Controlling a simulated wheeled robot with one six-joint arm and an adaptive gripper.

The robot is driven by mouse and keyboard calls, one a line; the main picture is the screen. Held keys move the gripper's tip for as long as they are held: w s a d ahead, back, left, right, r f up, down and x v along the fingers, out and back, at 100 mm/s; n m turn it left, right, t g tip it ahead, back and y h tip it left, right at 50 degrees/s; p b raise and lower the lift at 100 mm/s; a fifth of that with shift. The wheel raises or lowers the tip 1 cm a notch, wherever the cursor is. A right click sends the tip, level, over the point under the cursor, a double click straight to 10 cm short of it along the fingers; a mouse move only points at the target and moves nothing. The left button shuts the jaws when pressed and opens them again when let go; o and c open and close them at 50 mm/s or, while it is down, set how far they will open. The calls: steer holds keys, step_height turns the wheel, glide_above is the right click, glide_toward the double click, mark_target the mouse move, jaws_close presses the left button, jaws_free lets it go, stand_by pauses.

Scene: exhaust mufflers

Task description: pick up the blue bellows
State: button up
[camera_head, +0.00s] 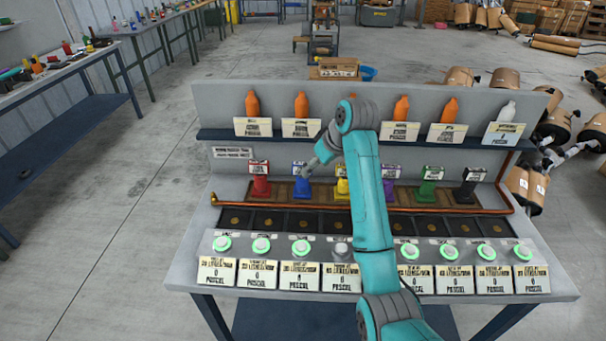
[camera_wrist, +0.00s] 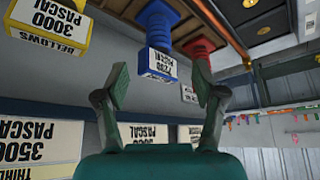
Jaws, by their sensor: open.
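The blue bellows (camera_head: 302,189) stands upright on the wooden strip at the back of the bench, second from the left, with a label on top. In the wrist view the blue bellows (camera_wrist: 158,25) appears upside down, its "7200 Pascal" label facing the camera. My gripper (camera_head: 316,163) is beside and just above it in the head view. In the wrist view my gripper (camera_wrist: 161,80) has its two fingers spread, with the label end showing between and beyond the tips. Nothing is held. Contact with the bellows cannot be told.
The red bellows (camera_head: 261,186) stands to the left and the yellow bellows (camera_head: 343,187) to the right, partly behind my arm. A shelf (camera_head: 230,135) with orange bottles and labels runs above. A copper pipe (camera_head: 285,203) and buttons lie in front.

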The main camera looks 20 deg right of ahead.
mark_target(304, 180)
steer(key=shift+x, duration=5.4)
steer(key=shift+w+d+r, duration=0.1)
jaws_close()
